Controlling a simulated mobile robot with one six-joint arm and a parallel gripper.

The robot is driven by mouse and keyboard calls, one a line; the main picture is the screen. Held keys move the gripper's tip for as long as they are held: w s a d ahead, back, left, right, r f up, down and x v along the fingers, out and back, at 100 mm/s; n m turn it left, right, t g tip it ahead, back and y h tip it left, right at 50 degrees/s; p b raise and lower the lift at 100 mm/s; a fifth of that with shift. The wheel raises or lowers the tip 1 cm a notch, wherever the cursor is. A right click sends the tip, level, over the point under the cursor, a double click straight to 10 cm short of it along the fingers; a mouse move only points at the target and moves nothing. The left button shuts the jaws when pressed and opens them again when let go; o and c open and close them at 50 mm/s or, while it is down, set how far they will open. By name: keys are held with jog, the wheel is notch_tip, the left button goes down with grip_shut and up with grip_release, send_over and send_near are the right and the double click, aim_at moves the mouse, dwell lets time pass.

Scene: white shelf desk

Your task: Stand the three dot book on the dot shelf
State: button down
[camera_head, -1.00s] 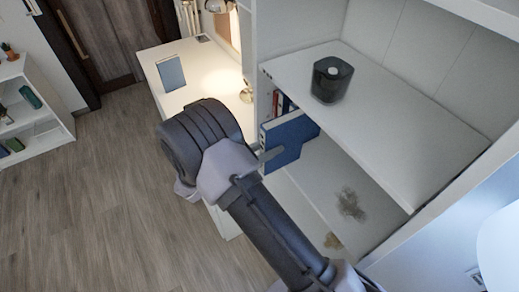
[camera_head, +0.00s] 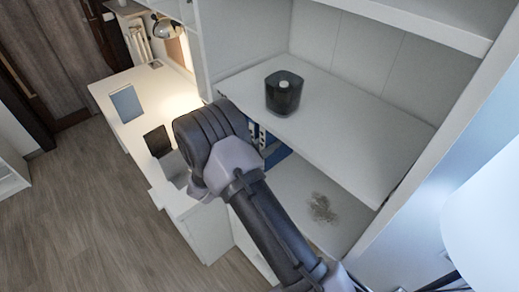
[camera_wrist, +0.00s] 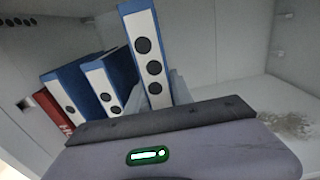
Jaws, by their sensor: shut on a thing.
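The three dot book (camera_wrist: 150,50) is blue with a white spine and three dark dots, leaning slightly in the wrist view. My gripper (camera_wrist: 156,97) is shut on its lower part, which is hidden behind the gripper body. To its left on the dot shelf (camera_wrist: 235,92) stand a two dot blue book (camera_wrist: 105,85), a one dot blue book (camera_wrist: 62,92) and a red book (camera_wrist: 52,112). Gaps at their bases are hidden. In the head view my arm hides the gripper, and blue book parts (camera_head: 277,153) show under the upper board.
A dark round-cornered device (camera_head: 284,92) stands on the upper board (camera_head: 345,125). A brown stain (camera_head: 321,207) marks the open shelf floor right of the books. A desk (camera_head: 130,90) at left holds a lamp (camera_head: 163,29) and a blue-grey panel (camera_head: 126,104).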

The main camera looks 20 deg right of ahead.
jog(key=shift+w+d+f+b, duration=0.2)
jog(key=shift+d+f+b, duration=0.25)
jog(key=shift+d+f, duration=0.05)
jog(key=shift+w+d+f+b, duration=0.15)
jog(key=shift+d+f+b, duration=0.3)
jog(key=shift+a+f+b, duration=0.1)
jog(key=shift+f+b, duration=0.55)
jog(key=shift+f, duration=0.2)
jog(key=c, duration=1)
grip_release()
jog(key=shift+c, duration=0.2)
jog(key=p+v, duration=0.1)
jog(key=v, duration=1.6)
jog(key=shift+a, duration=0.25)
jog(key=shift+s, duration=0.1)
